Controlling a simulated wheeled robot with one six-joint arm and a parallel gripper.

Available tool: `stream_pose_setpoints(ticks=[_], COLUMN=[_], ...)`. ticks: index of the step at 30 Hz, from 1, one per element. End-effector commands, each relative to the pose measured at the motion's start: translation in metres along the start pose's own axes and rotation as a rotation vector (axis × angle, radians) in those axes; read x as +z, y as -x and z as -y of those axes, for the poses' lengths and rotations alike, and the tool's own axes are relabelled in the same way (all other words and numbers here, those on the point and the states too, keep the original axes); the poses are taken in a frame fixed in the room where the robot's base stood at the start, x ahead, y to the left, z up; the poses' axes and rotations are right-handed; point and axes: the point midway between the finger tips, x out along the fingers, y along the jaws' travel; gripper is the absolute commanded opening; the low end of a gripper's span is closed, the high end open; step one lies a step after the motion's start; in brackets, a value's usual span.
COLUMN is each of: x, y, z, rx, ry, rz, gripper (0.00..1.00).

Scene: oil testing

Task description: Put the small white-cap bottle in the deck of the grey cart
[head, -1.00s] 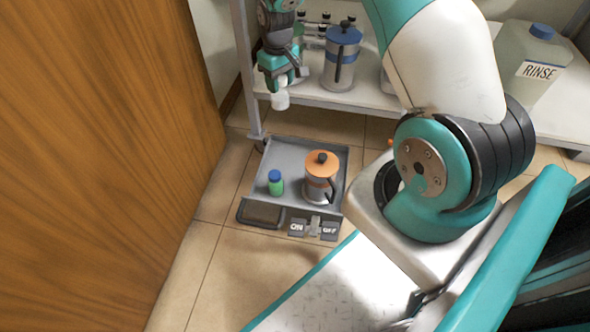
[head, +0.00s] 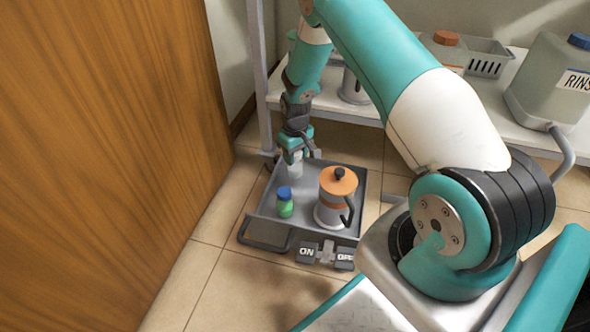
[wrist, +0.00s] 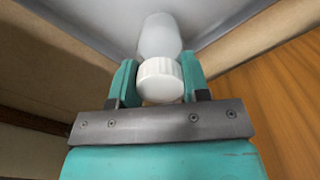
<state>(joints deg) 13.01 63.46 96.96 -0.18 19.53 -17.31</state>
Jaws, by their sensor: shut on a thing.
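My gripper (head: 294,153) is shut on the small white-cap bottle (wrist: 159,80). In the wrist view the ribbed white cap sits between the two teal fingers and the pale body points away from the camera. In the head view the bottle (head: 294,170) hangs upright at the far left part of the grey cart (head: 318,175). I cannot tell whether its base touches the deck. The cart's deck also shows in the wrist view (wrist: 205,22).
On the deck, a green bottle with a blue cap (head: 285,203) stands just in front of the held bottle. An orange-lidded pot (head: 336,200) stands to the right. A wooden door (head: 110,150) is at the left. A shelf (head: 375,105) with containers stands behind the cart.

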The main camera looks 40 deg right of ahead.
Motion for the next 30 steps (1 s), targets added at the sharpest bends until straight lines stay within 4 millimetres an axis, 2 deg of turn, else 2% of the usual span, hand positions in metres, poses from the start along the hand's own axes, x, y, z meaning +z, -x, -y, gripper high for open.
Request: stream_pose_setpoints(ticks=[8, 20, 21, 24, 30], x=[0.0, 0.0, 0.0, 0.0, 0.0], y=[-0.041, -0.044, -0.044, -0.044, -0.044], z=[0.0, 0.0, 0.0, 0.0, 0.0], rx=[0.0, 0.0, 0.0, 0.0, 0.0], ry=[0.0, 0.0, 0.0, 0.0, 0.0], rz=[0.001, 0.001, 0.001, 0.001, 0.001], gripper=[0.03, 0.03, 0.47, 0.68, 0.68])
